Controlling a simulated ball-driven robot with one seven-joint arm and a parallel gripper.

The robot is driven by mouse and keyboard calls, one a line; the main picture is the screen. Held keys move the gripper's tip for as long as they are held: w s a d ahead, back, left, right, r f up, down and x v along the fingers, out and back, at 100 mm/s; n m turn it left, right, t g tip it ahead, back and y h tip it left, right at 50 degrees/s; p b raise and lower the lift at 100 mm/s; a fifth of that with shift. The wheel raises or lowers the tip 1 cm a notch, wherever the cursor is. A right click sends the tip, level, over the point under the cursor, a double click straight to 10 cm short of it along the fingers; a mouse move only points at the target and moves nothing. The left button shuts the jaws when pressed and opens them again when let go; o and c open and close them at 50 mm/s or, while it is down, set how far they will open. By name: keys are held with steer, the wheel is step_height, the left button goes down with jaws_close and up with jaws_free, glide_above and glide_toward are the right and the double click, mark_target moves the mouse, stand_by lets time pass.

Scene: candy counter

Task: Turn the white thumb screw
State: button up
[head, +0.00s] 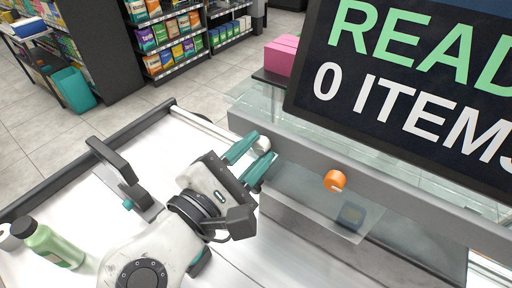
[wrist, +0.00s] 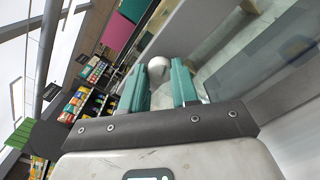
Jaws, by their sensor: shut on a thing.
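The white thumb screw (head: 263,143) is a rounded white knob at the left end of the grey rail (head: 300,152), in the middle of the head view. My gripper (head: 260,147) has its two teal fingers on either side of the knob and is shut on it. In the wrist view the knob (wrist: 158,66) shows between the tips of my gripper (wrist: 159,75). The fingers cover part of its sides. An orange knob (head: 334,181) sits farther right on the same rail.
A dark display (head: 410,70) hangs at upper right. A clear panel (head: 320,205) hangs below the rail. A dark-handled fixture (head: 122,172) stands left of my arm. A pink box (head: 281,55) sits behind.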

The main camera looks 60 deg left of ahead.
steer(key=shift+f+m+b, duration=0.2)
steer(key=shift+m+b, duration=0.4)
steer(key=shift+r+m, duration=0.15)
steer(key=shift+m, duration=0.55)
steer(key=shift+m+b, duration=0.8)
steer(key=shift+b, duration=0.1)
steer(key=o, duration=0.6)
steer(key=shift+o, duration=0.2)
